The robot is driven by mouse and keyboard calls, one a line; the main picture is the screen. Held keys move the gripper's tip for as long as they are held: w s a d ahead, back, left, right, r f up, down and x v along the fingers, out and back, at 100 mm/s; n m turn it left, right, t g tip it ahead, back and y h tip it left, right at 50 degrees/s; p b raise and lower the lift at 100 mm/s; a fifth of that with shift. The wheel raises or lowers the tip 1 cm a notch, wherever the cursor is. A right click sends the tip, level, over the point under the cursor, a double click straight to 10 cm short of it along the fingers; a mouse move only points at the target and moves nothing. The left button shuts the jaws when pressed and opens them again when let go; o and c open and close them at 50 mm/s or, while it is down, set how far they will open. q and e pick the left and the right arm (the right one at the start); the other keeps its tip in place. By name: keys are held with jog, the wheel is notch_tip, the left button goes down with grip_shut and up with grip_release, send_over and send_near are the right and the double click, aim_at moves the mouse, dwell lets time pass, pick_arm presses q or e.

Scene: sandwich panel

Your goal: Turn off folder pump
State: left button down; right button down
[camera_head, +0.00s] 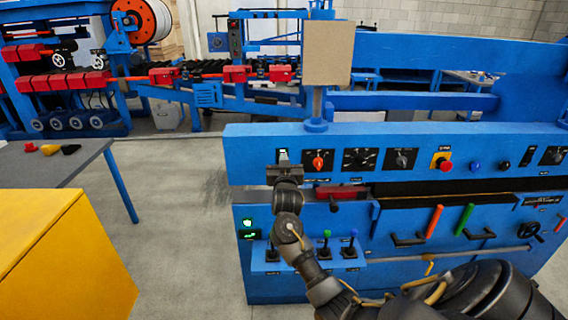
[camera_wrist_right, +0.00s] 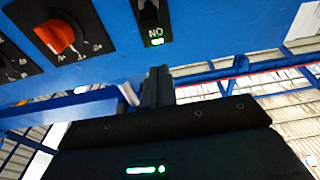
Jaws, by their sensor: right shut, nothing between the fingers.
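A small black switch (camera_head: 283,155) sits at the upper left end of the blue control panel (camera_head: 240,139). In the wrist view the same switch (camera_wrist_right: 148,13) is at the top, with an upside-down "ON" label and a lit green light beside it. No folder pump name is readable. My right gripper (camera_head: 284,168) is in front of the panel, just below the switch in the head view, and partly covers the area there. In the wrist view its fingertips (camera_wrist_right: 157,78) are together and empty, close to the switch; contact cannot be told. My left gripper is out of view.
A red rotary knob (camera_head: 318,161) is just right of the switch. Black knobs and a red emergency button (camera_head: 445,165) follow along the panel. Small levers (camera_head: 325,243) stand lower down. A yellow box (camera_head: 60,255) and grey table (camera_head: 60,165) are at left.

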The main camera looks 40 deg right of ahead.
jog(key=x, duration=0.3)
jog(key=shift+f+p, duration=0.15)
jog(key=shift+p, duration=0.15)
jog(key=shift+s+a+f, duration=0.15)
jog(key=shift+f, duration=0.65)
jog(key=shift+s+a+f+p, duration=0.1)
jog(key=shift+f+p, duration=0.1)
jog(key=shift+f, duration=0.35)
jog(key=shift+s+a+f+p, duration=0.1)
jog(key=shift+s+f+p, duration=0.1)
jog(key=shift+f, duration=0.3)
